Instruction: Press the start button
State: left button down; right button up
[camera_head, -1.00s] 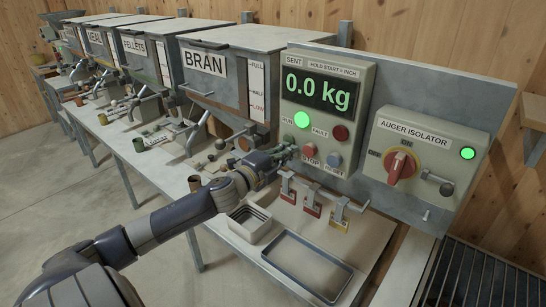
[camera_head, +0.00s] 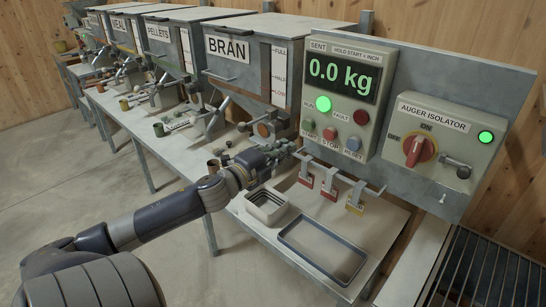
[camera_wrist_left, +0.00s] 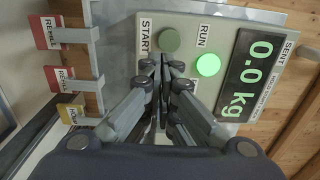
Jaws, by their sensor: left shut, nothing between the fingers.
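The green start button (camera_head: 308,124) is on the grey control panel, left of the red stop button (camera_head: 330,133). My left gripper (camera_head: 292,147) is below and left of the button in the head view. In the left wrist view its fingertips (camera_wrist_left: 160,66) are together, empty, just under the button; I cannot tell the exact gap, but no contact shows. The green RUN lamp (camera_head: 323,104) is lit. The display (camera_head: 345,76) reads 0.0 kg. My right gripper is not in view.
A blue reset button (camera_head: 353,143) and dark red fault lamp (camera_head: 361,117) are close by. Hooks with red and yellow tags (camera_head: 329,184) hang below the panel. The auger isolator (camera_head: 436,140) stands right. A square container (camera_head: 267,206) and a tray (camera_head: 322,250) are on the bench.

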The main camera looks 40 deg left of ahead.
pick_arm(q)
jog(key=s, duration=0.3)
jog(key=shift+s, duration=0.4)
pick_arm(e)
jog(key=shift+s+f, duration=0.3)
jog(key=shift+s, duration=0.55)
